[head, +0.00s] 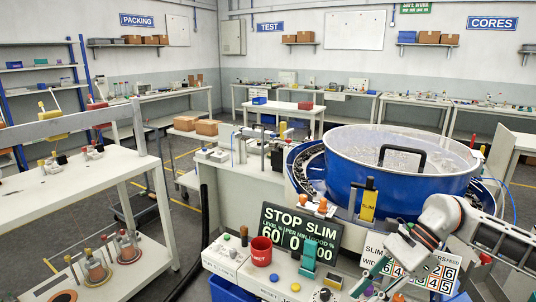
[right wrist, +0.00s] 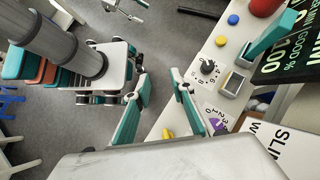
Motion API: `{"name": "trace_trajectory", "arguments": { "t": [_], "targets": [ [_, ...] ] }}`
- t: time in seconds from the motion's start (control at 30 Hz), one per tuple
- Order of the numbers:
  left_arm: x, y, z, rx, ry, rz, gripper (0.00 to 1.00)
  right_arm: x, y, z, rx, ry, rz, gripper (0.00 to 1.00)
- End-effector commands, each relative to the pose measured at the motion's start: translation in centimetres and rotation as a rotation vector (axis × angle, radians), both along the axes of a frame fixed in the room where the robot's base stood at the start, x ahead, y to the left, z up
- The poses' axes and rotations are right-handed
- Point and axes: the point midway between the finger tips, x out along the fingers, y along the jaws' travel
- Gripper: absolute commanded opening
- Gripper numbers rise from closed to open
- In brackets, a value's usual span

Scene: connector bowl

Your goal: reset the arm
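My right arm comes in from the right in the head view, in front of the big blue bowl (head: 385,180). My right gripper (head: 366,284) points down and left over the front of the control panel. In the right wrist view my right gripper (right wrist: 160,76) has its two teal fingers apart, with nothing between them. The panel's edge and the grey floor show beyond the fingers. A purple knob (right wrist: 218,126) on the panel is close to the right finger. My left gripper is not in the head view, and I cannot make it out in the right wrist view.
A white bench (head: 90,200) is at left.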

Motion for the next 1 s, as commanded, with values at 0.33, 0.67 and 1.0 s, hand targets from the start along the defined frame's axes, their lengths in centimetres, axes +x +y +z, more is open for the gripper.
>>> {"name": "trace_trajectory", "arguments": {
  "t": [0.33,0.67,1.0],
  "targets": [
    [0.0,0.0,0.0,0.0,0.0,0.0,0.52,-4.0,17.1,0.4,0.592,0.452,-0.341,0.24],
    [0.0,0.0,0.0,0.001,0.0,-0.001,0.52,-1.8,19.8,1.1,1.076,1.136,-0.866,0.24],
    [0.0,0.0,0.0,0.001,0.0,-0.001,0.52,-1.8,11.6,-10.7,1.458,1.973,-1.536,0.24]
  ]
}}
